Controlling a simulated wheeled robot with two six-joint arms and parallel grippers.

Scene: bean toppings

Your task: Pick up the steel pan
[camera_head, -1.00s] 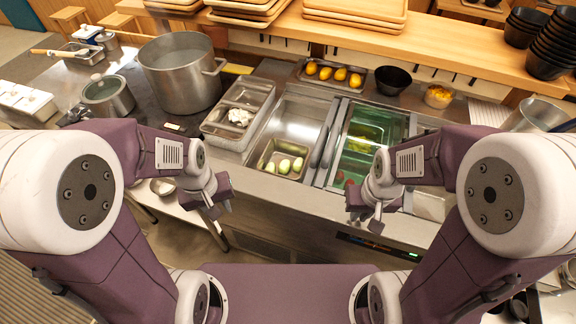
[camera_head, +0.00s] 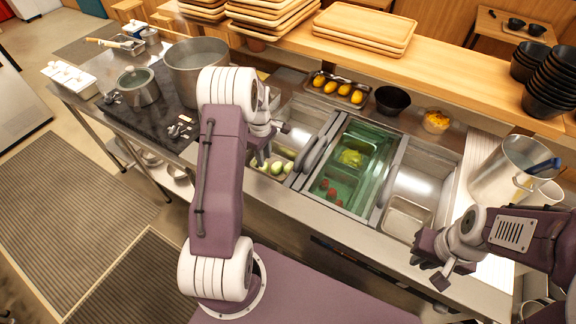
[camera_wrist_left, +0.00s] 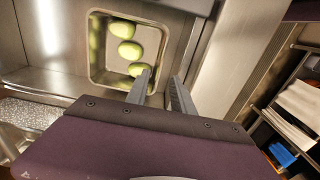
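A small steel pan (camera_head: 283,152) holding several green oval fruits sits in the steel well left of centre. My left gripper (camera_head: 266,145) is above this pan. In the left wrist view its two fingers (camera_wrist_left: 160,76) are apart and empty, over the pan's near edge; I cannot tell whether they touch it. A second, empty steel pan (camera_head: 407,217) sits in the right well. My right gripper (camera_head: 440,263) is in front of the counter's right part, fingers apart and empty.
A green-tinted bin (camera_head: 347,165) with vegetables lies between the wells. A large pot (camera_head: 196,68) and a lidded pot (camera_head: 138,86) stand left. A black bowl (camera_head: 392,100), a tray of yellow fruits (camera_head: 338,90) and a steel pot (camera_head: 507,165) stand around the back and right.

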